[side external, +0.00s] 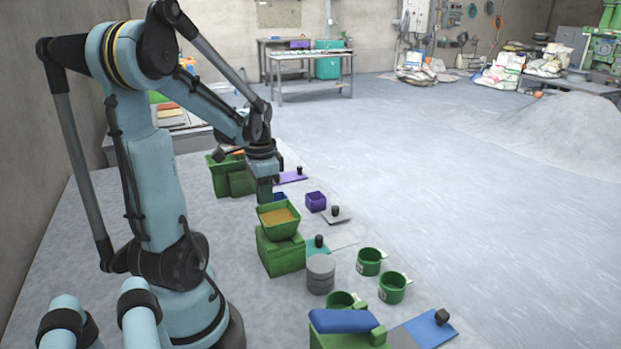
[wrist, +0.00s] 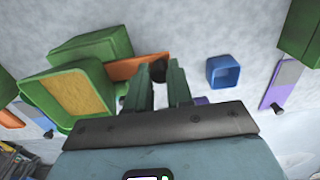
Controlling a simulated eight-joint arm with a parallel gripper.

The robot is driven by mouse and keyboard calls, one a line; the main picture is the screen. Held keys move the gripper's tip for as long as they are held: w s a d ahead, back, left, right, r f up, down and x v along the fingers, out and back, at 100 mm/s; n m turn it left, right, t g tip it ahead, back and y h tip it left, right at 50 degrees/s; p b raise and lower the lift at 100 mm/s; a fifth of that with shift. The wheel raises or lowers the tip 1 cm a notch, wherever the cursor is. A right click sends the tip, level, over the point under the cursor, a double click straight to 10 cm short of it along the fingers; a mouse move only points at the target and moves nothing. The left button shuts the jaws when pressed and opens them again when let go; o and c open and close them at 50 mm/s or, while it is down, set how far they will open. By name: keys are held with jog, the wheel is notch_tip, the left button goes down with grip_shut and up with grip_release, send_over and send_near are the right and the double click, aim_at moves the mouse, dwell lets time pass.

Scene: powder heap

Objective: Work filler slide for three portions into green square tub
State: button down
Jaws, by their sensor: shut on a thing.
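A green hopper of tan filler (side external: 278,216) stands on a green box (side external: 282,252); it also shows in the wrist view (wrist: 70,96). An orange slide (wrist: 124,68) with a black knob (wrist: 158,69) comes out beside it. My gripper (wrist: 160,78) is shut on this knob, with a dark green finger on each side. In the side view my gripper (side external: 265,193) is just behind the hopper, and the slide is hidden. I cannot pick out the green square tub for sure; a small green square piece (side external: 379,336) shows at the front.
A blue square tub (wrist: 222,71) lies right of my fingers. A purple tub (side external: 316,201) stands beyond the hopper. A stack of grey discs (side external: 320,274) and green round cups (side external: 370,262) stand in front. Other knobbed slides, such as a blue one (side external: 427,331), lie around.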

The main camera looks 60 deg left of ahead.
jog(key=shift+a, duration=1.3)
dwell(0.4)
jog(key=shift+d, duration=1.8)
jog(key=c, duration=1.1)
grip_release()
jog(key=shift+r, duration=0.1)
jog(key=shift+r, duration=3.65)
